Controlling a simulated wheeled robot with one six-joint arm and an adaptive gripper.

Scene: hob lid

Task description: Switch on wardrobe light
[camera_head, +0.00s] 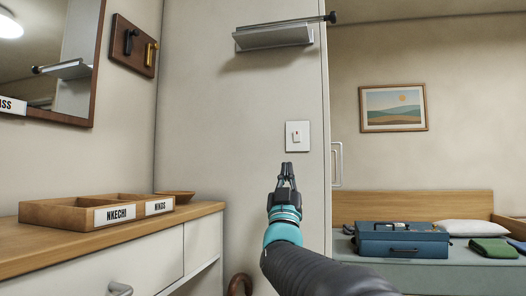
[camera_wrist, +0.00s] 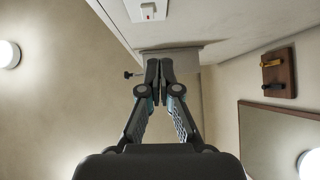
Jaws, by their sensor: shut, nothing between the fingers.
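A white switch plate (camera_head: 298,136) with a small rocker is on the pale wall panel in the head view. In the wrist view the switch plate (camera_wrist: 150,10) is at the top edge, partly cut off, with a small red mark on it. My gripper (camera_head: 287,168) points up just below and left of the plate in the head view. Its fingers are shut and empty, and the fingertips (camera_wrist: 159,66) meet in the wrist view. They look apart from the switch; the exact gap cannot be told. I cannot tell which way the rocker is set.
A metal bracket with a rod (camera_head: 274,37) juts from the panel above the switch. A white handle (camera_head: 337,164) is right of it. A wooden counter (camera_head: 180,216) with a labelled tray (camera_head: 60,215) is left. A blue toolbox (camera_head: 402,243) sits on the bed at right.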

